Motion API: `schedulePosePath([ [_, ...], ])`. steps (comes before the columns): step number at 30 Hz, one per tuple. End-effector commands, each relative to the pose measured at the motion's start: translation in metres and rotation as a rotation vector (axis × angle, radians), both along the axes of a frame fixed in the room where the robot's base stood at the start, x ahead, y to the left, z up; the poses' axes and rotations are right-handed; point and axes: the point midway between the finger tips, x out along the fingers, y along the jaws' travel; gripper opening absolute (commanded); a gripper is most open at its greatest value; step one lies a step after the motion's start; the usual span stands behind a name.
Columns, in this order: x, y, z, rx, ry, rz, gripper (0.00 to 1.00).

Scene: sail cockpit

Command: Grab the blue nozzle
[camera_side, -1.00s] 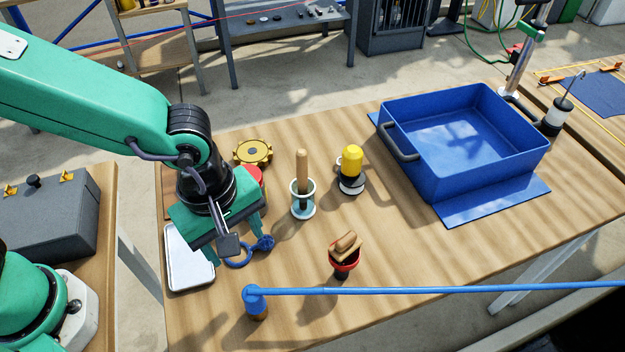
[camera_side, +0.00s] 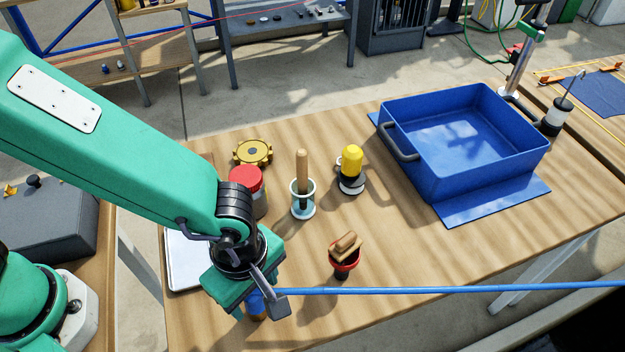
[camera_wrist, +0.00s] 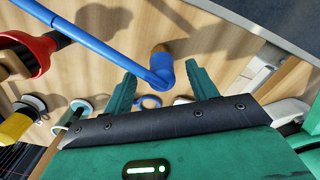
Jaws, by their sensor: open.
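The blue nozzle (camera_side: 256,305) is the elbow-shaped end of a long thin blue pipe (camera_side: 450,289), with a brown-orange base under it. In the side view it is partly hidden by my gripper, which hangs over it. In the wrist view the nozzle (camera_wrist: 162,68) lies between the two green fingertips of my gripper (camera_wrist: 161,72), which are spread apart. No contact with the fingers is visible there. A blue ring-shaped tool (camera_wrist: 149,101) lies on the table below the fingers in the wrist view; my gripper hides it in the side view.
A red pot with wooden pieces (camera_side: 344,261) stands right of my gripper, close behind the pipe. A wooden-handled tool in a cup (camera_side: 302,198), a yellow-topped item (camera_side: 351,170), a red-lidded jar (camera_side: 246,180) and a blue bin (camera_side: 465,190) stand farther back. A white tray (camera_side: 185,265) lies left.

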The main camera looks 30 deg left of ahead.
Motion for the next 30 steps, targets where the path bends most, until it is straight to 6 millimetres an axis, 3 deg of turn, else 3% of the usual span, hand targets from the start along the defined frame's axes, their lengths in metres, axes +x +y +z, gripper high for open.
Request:
schedulePosePath([
  [10, 0.000, 0.001, -0.008, 0.001, 0.001, 0.000, 0.58],
  [21, -0.001, 0.003, -0.045, 0.002, 0.001, 0.000, 0.58],
  [30, -0.001, 0.003, -0.055, -0.001, -0.001, -0.001, 0.58],
])
